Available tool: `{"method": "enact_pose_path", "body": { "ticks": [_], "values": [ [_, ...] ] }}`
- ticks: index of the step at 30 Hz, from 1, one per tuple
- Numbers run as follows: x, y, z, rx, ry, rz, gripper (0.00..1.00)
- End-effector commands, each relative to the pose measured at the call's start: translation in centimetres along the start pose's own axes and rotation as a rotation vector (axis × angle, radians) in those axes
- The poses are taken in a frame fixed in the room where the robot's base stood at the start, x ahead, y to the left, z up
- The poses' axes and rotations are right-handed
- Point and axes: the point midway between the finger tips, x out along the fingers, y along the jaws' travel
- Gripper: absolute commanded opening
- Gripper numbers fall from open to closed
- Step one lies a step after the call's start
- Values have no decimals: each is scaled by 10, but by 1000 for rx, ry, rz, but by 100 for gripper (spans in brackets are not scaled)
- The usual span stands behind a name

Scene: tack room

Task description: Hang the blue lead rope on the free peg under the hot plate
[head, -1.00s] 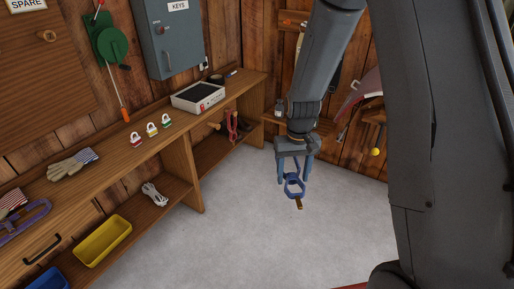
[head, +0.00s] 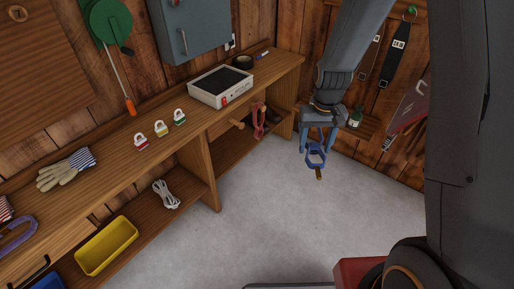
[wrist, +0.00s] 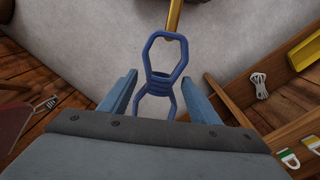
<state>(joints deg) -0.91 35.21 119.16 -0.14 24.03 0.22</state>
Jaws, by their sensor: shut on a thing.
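The blue lead rope (head: 316,156) is a coiled figure-of-eight bundle with a brass-coloured end hanging down. My gripper (head: 317,143) is shut on it and holds it in the air over the floor, right of the bench. In the wrist view the rope (wrist: 165,52) lies between the two blue fingers. The hot plate (head: 207,96), a white box with a black top, stands on the bench. Below it, a bare wooden peg (head: 236,124) sticks out under the bench top. A red rope (head: 258,122) hangs just right of that peg, apart from my gripper.
The bench top (head: 110,158) also carries several padlocks, gloves (head: 66,170) and black tape (head: 243,62). Its lower shelf (head: 143,222) holds a white cord (head: 166,194) and a yellow bin (head: 107,246). A shelf with a green bottle (head: 356,117) is behind my gripper. The floor before the bench is clear.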

Motion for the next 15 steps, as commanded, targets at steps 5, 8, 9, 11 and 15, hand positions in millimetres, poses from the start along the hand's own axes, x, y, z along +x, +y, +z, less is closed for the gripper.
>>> {"method": "enact_pose_path", "body": {
  "ticks": [5, 8, 9, 11, 15],
  "values": [
    [54, -6, -34, -26, 83, 2, 21],
    [77, -11, -53, -45, 141, 2, 21],
    [85, -14, -60, -52, 163, 2, 21],
    [93, -17, -68, -61, 192, 1, 21],
    [110, -24, -84, -79, 253, 0, 21]
  ]
}}
